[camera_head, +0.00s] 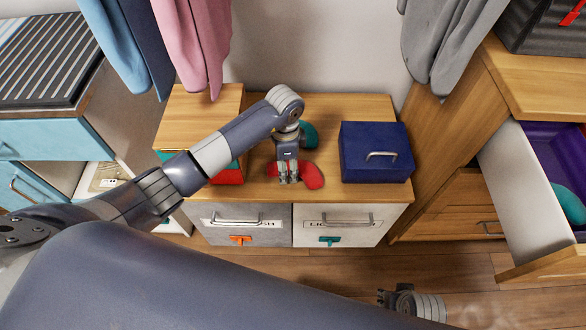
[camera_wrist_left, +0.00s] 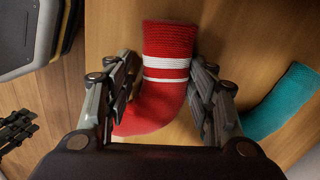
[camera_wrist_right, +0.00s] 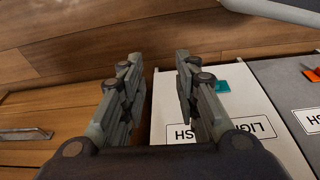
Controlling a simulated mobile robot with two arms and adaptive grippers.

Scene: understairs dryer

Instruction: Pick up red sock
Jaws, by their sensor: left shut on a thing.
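The red sock (camera_head: 311,177) lies on the wooden top of the low cabinet (camera_head: 345,108). In the left wrist view the red sock (camera_wrist_left: 166,45) has white stripes, and its toe bends toward the lower left. My left gripper (camera_head: 288,181) points down over it, with one finger on each side of its middle, shut on it. The sock still appears to rest on the wood. My right gripper (camera_wrist_right: 158,62) is open and empty, in front of the cabinet; in the head view only part of it (camera_head: 385,298) shows at the bottom edge.
A teal sock (camera_head: 308,135) lies just behind the red one. A navy box (camera_head: 376,152) stands to the right, and a wooden box (camera_head: 205,112) to the left. An open drawer (camera_head: 522,190) juts out at the right. Clothes (camera_head: 195,45) hang above.

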